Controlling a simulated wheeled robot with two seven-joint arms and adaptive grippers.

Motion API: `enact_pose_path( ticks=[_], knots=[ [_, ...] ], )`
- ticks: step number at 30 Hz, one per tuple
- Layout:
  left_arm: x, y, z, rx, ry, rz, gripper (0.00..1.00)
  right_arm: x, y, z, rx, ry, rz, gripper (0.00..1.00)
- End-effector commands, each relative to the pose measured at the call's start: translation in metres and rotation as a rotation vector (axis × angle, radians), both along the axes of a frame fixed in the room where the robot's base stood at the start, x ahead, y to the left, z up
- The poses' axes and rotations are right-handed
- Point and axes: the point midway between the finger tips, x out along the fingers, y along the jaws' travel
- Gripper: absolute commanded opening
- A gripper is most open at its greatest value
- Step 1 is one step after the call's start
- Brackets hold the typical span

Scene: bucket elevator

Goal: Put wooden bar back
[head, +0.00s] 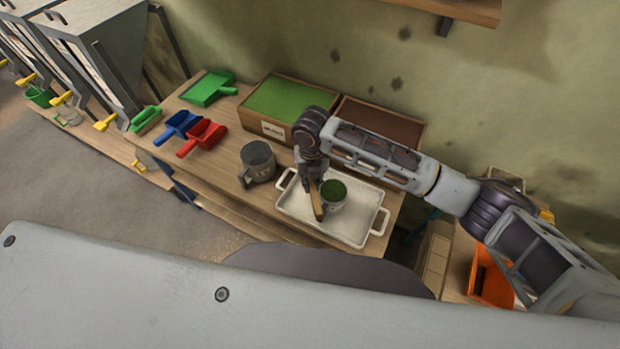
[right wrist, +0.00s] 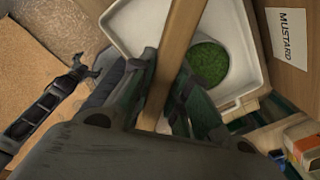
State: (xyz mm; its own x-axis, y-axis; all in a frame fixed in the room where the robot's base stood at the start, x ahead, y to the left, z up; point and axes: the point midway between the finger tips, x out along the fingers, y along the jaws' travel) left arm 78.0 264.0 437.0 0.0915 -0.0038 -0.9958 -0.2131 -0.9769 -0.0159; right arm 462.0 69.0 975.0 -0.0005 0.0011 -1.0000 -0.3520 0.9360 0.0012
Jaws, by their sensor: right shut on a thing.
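My right gripper (head: 314,178) is shut on a narrow wooden bar (head: 316,204) and holds it over the white tray (head: 361,229), just left of a cup (head: 331,208) of green contents. In the right wrist view the bar (right wrist: 177,50) runs between the fingers (right wrist: 165,95) and out past them, beside the round green surface (right wrist: 208,64). I cannot tell whether the bar touches the tray. The left gripper does not show in the head view; what seems to be part of my left arm (right wrist: 45,110) shows in the right wrist view.
A grey metal mug (head: 257,162) stands left of the tray. Boxes of green (head: 289,101) and brown (head: 380,121) material stand behind. An orange bin (head: 489,281) is at right.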

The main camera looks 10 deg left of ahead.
Motion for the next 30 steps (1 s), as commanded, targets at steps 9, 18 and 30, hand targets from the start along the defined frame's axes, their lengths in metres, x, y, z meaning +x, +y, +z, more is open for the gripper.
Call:
enact_pose_path(
  ticks=[9, 18, 30],
  knots=[
    [0.0000, 0.0000, 0.0000, 0.000, 0.000, 0.000, 1.00, 0.0005, -0.0005, 0.0005, 0.000, 0.000, -0.059, 0.00],
    [0.0000, 0.0000, -0.0002, 0.000, 0.000, 0.000, 1.00, 0.0019, -0.0025, 0.0013, 0.000, 0.000, -0.268, 0.00],
    [-0.0001, 0.0000, -0.0005, 0.000, 0.000, 0.000, 1.00, 0.0051, -0.0068, 0.0029, -0.001, 0.000, -0.610, 0.00]
  ],
)
